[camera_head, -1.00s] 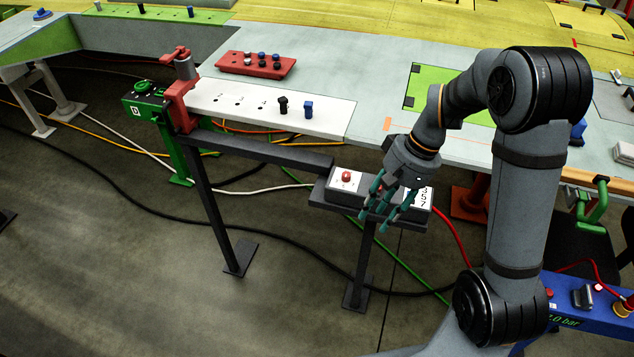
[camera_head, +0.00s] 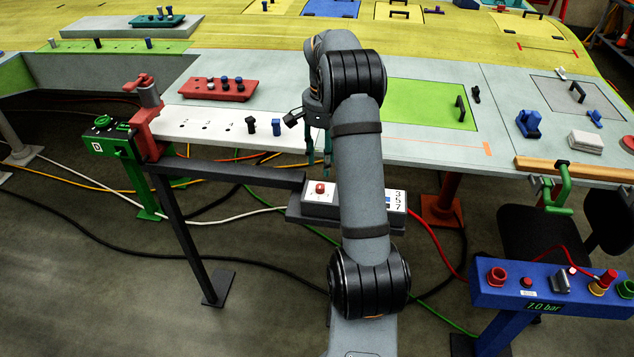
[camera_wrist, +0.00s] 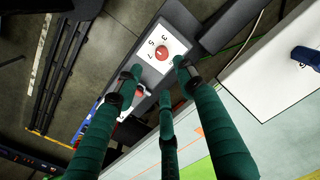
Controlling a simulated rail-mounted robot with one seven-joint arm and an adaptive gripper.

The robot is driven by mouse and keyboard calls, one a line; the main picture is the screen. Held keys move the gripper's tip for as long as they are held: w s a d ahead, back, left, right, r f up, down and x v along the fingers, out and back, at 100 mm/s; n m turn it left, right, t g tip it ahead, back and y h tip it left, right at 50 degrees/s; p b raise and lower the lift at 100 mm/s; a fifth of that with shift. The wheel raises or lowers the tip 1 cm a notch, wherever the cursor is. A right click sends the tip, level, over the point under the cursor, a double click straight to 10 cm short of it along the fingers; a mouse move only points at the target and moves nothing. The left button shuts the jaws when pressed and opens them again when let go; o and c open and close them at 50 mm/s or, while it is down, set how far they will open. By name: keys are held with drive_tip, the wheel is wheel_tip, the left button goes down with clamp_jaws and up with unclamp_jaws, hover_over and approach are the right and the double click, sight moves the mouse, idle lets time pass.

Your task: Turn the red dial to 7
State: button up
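The red dial (camera_head: 320,188) sits on the white left panel of a grey control box (camera_head: 295,212). In the wrist view the red dial (camera_wrist: 162,53) shows beyond my fingertips, with 3, 5 and 7 printed around it. Its pointer setting is too small to read. My gripper (camera_head: 319,160) is above and behind the box, its green fingers pointing down and partly hidden by my arm. In the wrist view my gripper (camera_wrist: 158,72) is open and empty, its fingers spread apart and the dial seen between them. Nothing touches the dial that I can see.
The box's right panel carries a large 3 5 7 label (camera_head: 397,200), partly hidden by my arm. A white plate (camera_head: 180,120) with black and blue pegs lies behind. A dark beam (camera_head: 235,172) runs left of the box. A blue console (camera_head: 545,293) stands front right.

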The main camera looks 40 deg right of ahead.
sight(320, 185)
drive_tip(key=f, duration=0.7)
drive_tip(key=shift+w+a+f+p, duration=0.1)
drive_tip(key=shift+w+a+p, duration=0.05)
drive_tip(key=shift+a+p, duration=0.15)
drive_tip(key=shift+w+f, duration=0.1)
drive_tip(key=shift+f, duration=0.5)
drive_tip(key=shift+c, duration=0.5)
clamp_jaws()
